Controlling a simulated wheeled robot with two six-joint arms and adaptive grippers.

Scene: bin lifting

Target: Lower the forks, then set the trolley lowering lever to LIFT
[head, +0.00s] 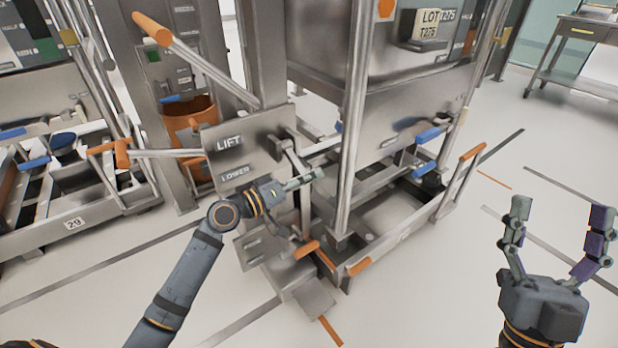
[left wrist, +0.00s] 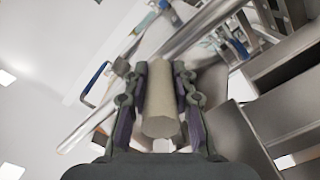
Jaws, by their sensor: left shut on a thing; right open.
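A grey plate (head: 218,158) on the trolley is marked LIFT above and LOWER below. A metal lever arm (head: 290,150) comes off its right side and runs down toward my left gripper. My left gripper (head: 312,177) is just right of and below the plate, in front of the trolley. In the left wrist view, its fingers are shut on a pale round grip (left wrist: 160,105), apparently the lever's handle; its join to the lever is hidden. My right gripper (head: 558,222) is open and empty over clear floor at the right. I cannot pick out the forks clearly.
A long orange-ended handle (head: 152,29) slants above the plate. An orange T-handle (head: 122,152) sticks out left. A steel bin (head: 420,110) with a LOT T275 tag stands behind the posts. A table (head: 578,32) is far right.

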